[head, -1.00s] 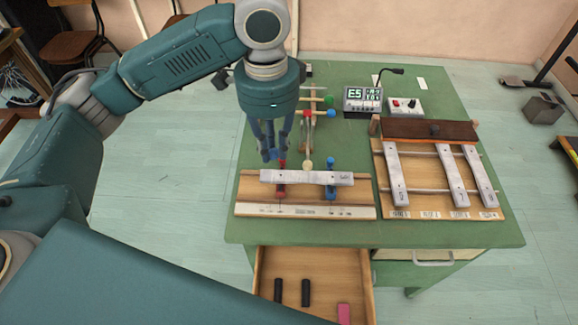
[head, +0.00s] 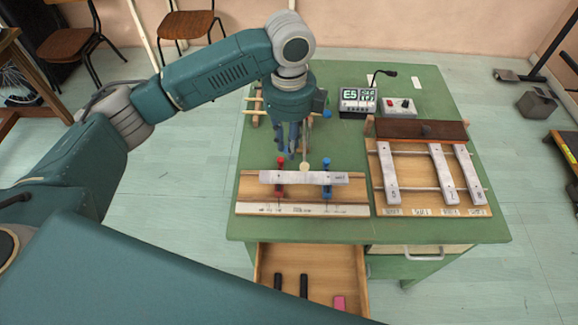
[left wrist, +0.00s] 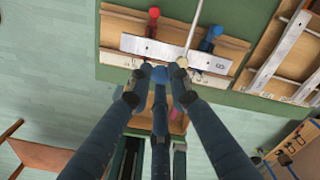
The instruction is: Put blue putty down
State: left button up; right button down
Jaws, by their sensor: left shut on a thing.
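My left gripper (head: 287,153) points down over the green table, just behind the grey metal bar (head: 303,178). It is shut on the blue putty (left wrist: 160,74), a small blue ball between the fingertips in the left wrist view; in the head view the fingers mostly hide it. The bar lies across a wooden base (head: 345,187), with a red clamp (head: 279,190) at left and a blue clamp (head: 327,192) at right. A mallet's cream head (head: 304,166) is just right of the fingertips; it also shows in the left wrist view (left wrist: 182,62). My right gripper is out of view.
A wooden frame with several grey bars (head: 443,175) stands at right. A display box (head: 358,100) and a white control box (head: 398,107) are at the back. An open drawer (head: 335,260) below the front edge holds dark pieces and a pink block (head: 339,302).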

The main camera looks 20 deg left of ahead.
pick_arm(q)
send_over(289, 176)
notch_tip(289, 176, down, 5)
jog(key=shift+f+p, duration=0.1)
jog(key=shift+p, duration=0.2)
notch_tip(289, 176, down, 5)
jog(key=o, duration=0.8)
jog(key=shift+f, duration=0.1)
jog(key=shift+c, duration=0.2)
notch_tip(289, 176, up, 12)
jog(key=shift+r+b, duration=0.2)
jog(key=shift+b, duration=0.6)
jog(key=shift+s+f, duration=0.1)
